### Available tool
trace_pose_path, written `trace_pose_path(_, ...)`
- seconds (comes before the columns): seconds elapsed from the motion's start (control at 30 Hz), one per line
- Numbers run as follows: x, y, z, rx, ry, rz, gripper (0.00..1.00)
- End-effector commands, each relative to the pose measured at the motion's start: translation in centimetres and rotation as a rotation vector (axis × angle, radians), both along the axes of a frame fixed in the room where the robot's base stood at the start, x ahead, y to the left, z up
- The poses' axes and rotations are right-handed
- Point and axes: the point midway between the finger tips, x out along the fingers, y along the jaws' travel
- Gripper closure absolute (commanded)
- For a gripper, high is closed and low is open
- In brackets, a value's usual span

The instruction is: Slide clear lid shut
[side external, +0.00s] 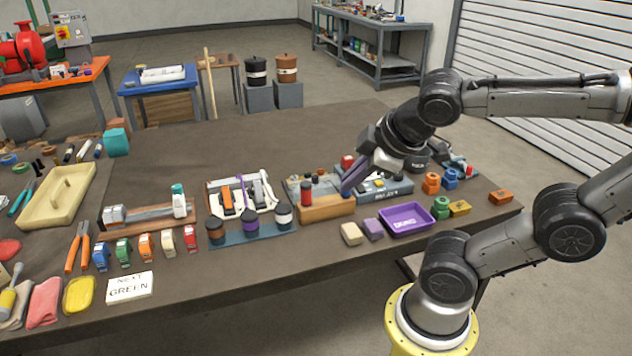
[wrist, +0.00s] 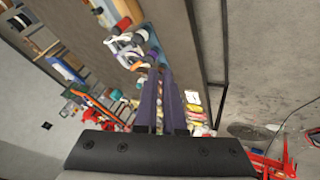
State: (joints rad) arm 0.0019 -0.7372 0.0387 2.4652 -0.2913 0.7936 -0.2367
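My gripper (side external: 354,178) points down and to the left over the right part of the table, near a grey labelled box (side external: 385,190) and a wooden block (side external: 327,207). I cannot tell whether it touches either one. In the wrist view, the two purple fingers (wrist: 161,95) lie close together with at most a narrow gap, and no held object can be made out. I cannot pick out the clear lid in either view; my gripper and wrist hide part of the area around the grey box.
A purple tray (side external: 406,220) stands in front, with a beige block (side external: 351,233) to its left. A rack with dark jars (side external: 249,228) is further left. Coloured valves (side external: 441,207) stand to the right. The table's back middle (side external: 270,145) is bare.

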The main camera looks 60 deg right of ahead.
Motion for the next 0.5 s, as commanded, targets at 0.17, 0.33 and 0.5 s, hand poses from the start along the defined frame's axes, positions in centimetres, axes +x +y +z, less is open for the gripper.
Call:
trace_pose_path(0.17, 3.6, -4.9, 0.9, -0.435, 0.089, 0.237, 1.0)
trace_pose_path(0.33, 7.4, -8.5, 0.8, -0.801, 0.245, 0.502, 1.0)
trace_pose_path(0.5, 11.1, -11.1, -1.4, -1.092, 0.446, 0.82, 1.0)
